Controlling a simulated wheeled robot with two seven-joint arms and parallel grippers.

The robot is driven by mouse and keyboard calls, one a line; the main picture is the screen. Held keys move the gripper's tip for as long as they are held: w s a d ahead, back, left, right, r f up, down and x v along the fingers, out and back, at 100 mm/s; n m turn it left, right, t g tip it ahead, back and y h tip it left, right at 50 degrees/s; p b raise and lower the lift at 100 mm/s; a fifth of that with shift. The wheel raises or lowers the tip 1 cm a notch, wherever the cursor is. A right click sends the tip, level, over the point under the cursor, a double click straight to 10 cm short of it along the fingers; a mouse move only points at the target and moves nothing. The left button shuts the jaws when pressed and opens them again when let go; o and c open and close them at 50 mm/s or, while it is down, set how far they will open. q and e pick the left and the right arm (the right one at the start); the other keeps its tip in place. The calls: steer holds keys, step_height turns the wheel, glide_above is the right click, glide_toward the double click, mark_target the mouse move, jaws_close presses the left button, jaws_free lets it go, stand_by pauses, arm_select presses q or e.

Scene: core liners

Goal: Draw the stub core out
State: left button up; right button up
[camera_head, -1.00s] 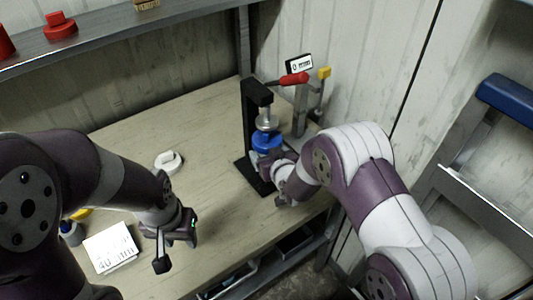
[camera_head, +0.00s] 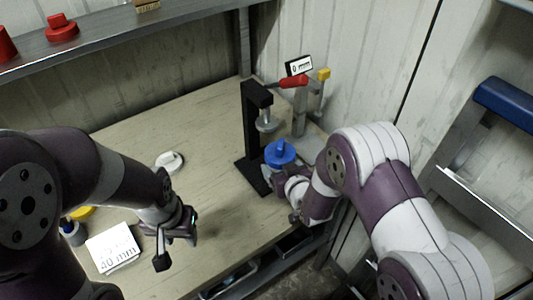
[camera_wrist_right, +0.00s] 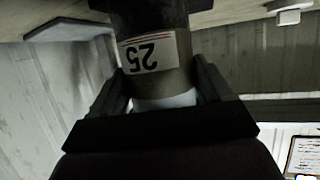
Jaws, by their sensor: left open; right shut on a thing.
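The stub core, taken to be the grey cylinder marked 25 (camera_wrist_right: 150,55), shows in the right wrist view with a white band at one end. In the head view its blue knobbed top (camera_head: 280,153) stands to the right of the black press (camera_head: 252,135), clear of the metal spindle (camera_head: 267,122). My right gripper (camera_head: 285,180) is shut on the cylinder; its fingers flank it in the wrist view (camera_wrist_right: 165,95). The forearm partly hides the grip in the head view. My left gripper (camera_head: 176,250) is open and empty over the bench front.
A white card marked 40 mm (camera_head: 112,248) lies near the left gripper, and a white ring-like piece (camera_head: 169,162) lies mid-bench. A red-handled lever (camera_head: 293,81), grey post and 0 mm sign (camera_head: 299,65) stand behind the press. The back left of the bench (camera_head: 170,120) is clear.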

steer(key=s+d+p, duration=0.1)
steer(key=s+d, duration=0.4)
steer(key=s, duration=0.2)
steer(key=shift+s+d, duration=0.15)
stand_by(0.7)
steer(key=shift+r, duration=0.1)
step_height(320, 180, up, 5)
steer(key=p, duration=0.4)
stand_by(0.5)
